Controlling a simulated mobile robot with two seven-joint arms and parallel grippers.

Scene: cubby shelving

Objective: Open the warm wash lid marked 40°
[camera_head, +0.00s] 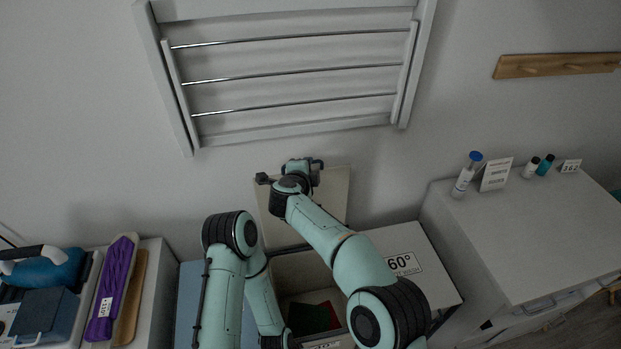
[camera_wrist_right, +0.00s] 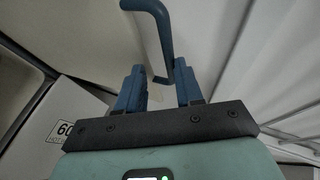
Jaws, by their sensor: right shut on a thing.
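A pale lid (camera_head: 335,190) stands raised against the wall behind the middle bin (camera_head: 290,268). Its marking is not visible, so I cannot read a 40° on it. My right gripper (camera_head: 303,164) is at the lid's upper edge. In the right wrist view, my right gripper's blue fingers (camera_wrist_right: 160,88) are shut on a bent blue handle (camera_wrist_right: 161,30). My left arm bends down past the bottom edge of the head view, and its gripper is out of view.
The lid marked 60° (camera_head: 425,245) is shut to the right. A blue-grey lid (camera_head: 188,290) lies to the left. A slatted drying rack (camera_head: 290,75) hangs on the wall above. A white cabinet (camera_head: 530,230) with bottles stands at right.

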